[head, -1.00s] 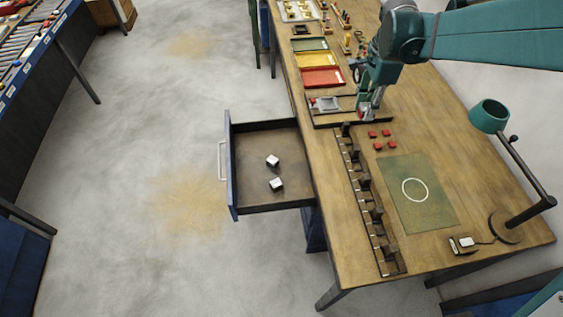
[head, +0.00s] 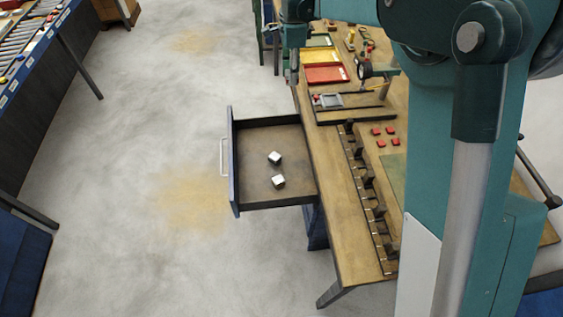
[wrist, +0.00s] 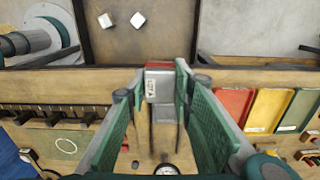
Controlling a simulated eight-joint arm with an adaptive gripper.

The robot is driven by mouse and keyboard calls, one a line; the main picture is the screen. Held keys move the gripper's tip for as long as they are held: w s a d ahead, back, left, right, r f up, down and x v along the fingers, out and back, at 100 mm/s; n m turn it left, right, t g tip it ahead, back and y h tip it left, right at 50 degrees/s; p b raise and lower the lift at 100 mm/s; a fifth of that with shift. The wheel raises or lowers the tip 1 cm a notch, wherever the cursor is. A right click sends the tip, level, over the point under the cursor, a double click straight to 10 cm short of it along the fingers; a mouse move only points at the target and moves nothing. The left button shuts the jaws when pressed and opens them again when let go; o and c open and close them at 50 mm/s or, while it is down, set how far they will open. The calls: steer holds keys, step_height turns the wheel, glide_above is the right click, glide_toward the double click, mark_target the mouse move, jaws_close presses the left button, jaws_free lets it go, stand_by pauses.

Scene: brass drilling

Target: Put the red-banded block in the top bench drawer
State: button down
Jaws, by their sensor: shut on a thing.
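My gripper (wrist: 160,84) is shut on the red-banded block (wrist: 158,90), a grey block with a red end and a small label, seen in the wrist view. In the head view my gripper (head: 293,68) is over the bench's left edge, beyond the drawer; the block cannot be made out there. The top bench drawer (head: 250,189) is pulled open on the bench's left side, and it also shows in the wrist view (wrist: 118,50), ahead of the held block. Two white-topped blocks (head: 274,158) (head: 278,182) lie inside it, apart from each other.
The bench (head: 335,225) holds a black slotted rail (head: 367,205), small red pieces (head: 380,143), a fixture (head: 330,101) and red (head: 325,74) and yellow (head: 321,56) trays. My arm hides the bench's right part. The drawer has free room around its two blocks.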

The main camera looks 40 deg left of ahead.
steer(key=s+a+f, duration=0.2)
steer(key=s+a, duration=0.1)
steer(key=a, duration=0.6)
glide_above(272, 141)
step_height(272, 141, down, 24)
steer(key=shift+f, duration=0.85)
steer(key=shift+f, duration=0.1)
steer(key=shift+f, duration=3)
steer(key=shift+f, duration=0.1)
steer(key=shift+f+b, duration=0.3)
steer(key=shift+f, duration=1.45)
steer(key=shift+f, duration=0.2)
